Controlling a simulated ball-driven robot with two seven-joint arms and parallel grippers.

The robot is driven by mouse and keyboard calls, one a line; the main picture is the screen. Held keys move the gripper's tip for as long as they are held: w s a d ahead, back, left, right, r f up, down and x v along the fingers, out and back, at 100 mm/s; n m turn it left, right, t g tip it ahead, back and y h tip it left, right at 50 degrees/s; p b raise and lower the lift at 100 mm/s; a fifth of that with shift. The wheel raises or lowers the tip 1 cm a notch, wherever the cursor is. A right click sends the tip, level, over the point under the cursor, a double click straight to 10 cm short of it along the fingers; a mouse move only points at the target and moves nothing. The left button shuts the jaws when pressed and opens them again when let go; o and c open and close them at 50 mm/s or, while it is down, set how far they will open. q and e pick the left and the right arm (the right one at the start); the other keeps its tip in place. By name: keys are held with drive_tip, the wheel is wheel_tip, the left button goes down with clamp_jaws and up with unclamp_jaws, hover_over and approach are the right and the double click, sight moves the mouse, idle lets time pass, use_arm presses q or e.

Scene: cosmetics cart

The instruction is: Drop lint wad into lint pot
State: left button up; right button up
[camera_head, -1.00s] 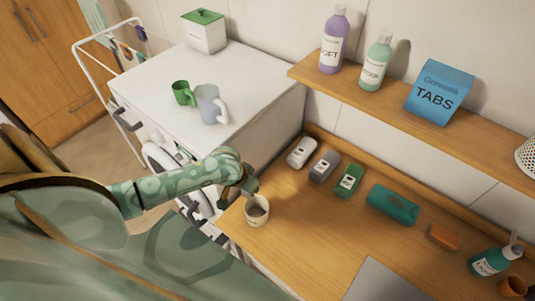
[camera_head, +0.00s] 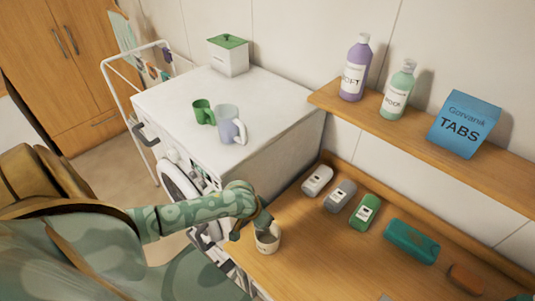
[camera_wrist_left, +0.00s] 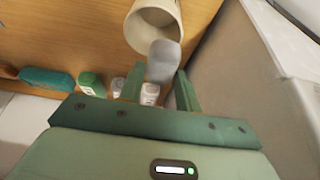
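The lint pot (camera_head: 268,241) is a small cream cup standing near the left end of the wooden counter. My left gripper (camera_head: 263,222) is above its rim, pointing down. In the left wrist view, the pot (camera_wrist_left: 141,32) shows its open mouth just beyond the fingertips. A grey, rounded lint wad (camera_wrist_left: 163,61) sits between the two green fingers of my left gripper (camera_wrist_left: 159,76) and overlaps the pot's mouth in the picture. The fingers appear closed on it. In the head view the wad is hidden by the gripper. My right gripper is out of view.
White (camera_head: 317,181), grey (camera_head: 340,196) and green (camera_head: 365,212) bottles lie behind the pot, with a teal pack (camera_head: 411,242) farther right. A white washing machine (camera_head: 280,105) with two mugs stands left of the counter.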

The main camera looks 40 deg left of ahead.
use_arm(q)
drive_tip(key=o, duration=0.4)
drive_tip(key=shift+w, duration=0.1)
drive_tip(key=p+v, duration=0.2)
drive_tip(key=v, duration=1.4)
drive_tip(key=shift+r+p, duration=0.2)
drive_tip(key=shift+p, duration=0.2)
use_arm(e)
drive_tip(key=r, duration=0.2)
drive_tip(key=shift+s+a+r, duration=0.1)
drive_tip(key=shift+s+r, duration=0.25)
use_arm(q)
drive_tip(key=shift+f, duration=0.1)
